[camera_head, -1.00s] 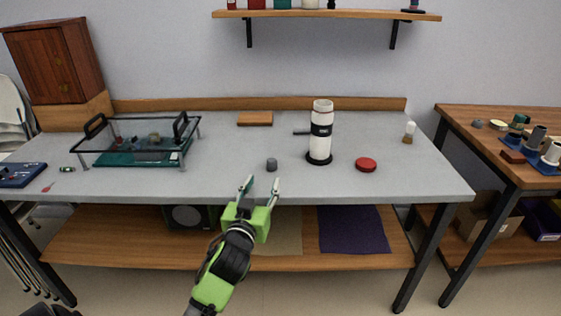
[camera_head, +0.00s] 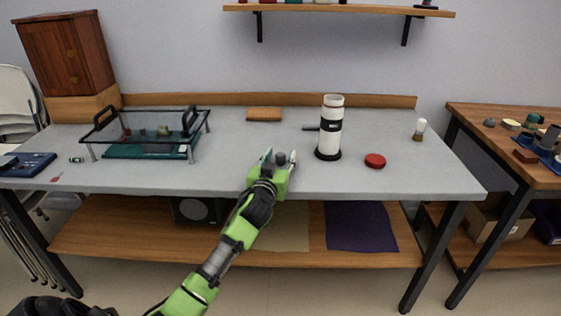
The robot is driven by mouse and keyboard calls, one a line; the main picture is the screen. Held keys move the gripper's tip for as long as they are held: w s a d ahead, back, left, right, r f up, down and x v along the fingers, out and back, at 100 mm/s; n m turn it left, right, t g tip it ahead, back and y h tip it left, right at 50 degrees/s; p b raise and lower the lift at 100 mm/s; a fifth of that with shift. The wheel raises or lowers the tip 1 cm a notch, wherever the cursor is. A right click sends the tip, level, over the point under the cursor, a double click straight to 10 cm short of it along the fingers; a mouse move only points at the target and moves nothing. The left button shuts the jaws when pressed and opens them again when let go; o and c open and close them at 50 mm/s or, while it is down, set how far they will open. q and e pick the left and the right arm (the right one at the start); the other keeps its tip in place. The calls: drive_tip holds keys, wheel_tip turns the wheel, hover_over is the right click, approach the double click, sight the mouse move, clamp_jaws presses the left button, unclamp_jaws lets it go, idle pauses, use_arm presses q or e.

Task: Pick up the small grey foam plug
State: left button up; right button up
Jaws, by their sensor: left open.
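The small grey foam plug (camera_head: 281,158) stands on the grey bench top. It shows as a small dark patch between the fingers of my left gripper (camera_head: 279,157), which hides most of it. My left gripper is open, with one fingertip on each side of the plug. I cannot tell whether either finger touches it. My right gripper is not in view.
A white cylinder with black bands (camera_head: 331,112) stands to the right of the gripper, with a red disc (camera_head: 375,160) beyond it. A glass-topped frame (camera_head: 150,143) stands left. An orange-brown block (camera_head: 264,114) lies behind. A small brush (camera_head: 420,128) stands farther right.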

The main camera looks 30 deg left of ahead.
use_arm(q)
drive_tip(key=shift+w+a, duration=0.15)
drive_tip(key=shift+w, duration=0.25)
drive_tip(key=c, duration=0.8)
drive_tip(key=shift+c, duration=0.2)
drive_tip(key=shift+r, duration=0.1)
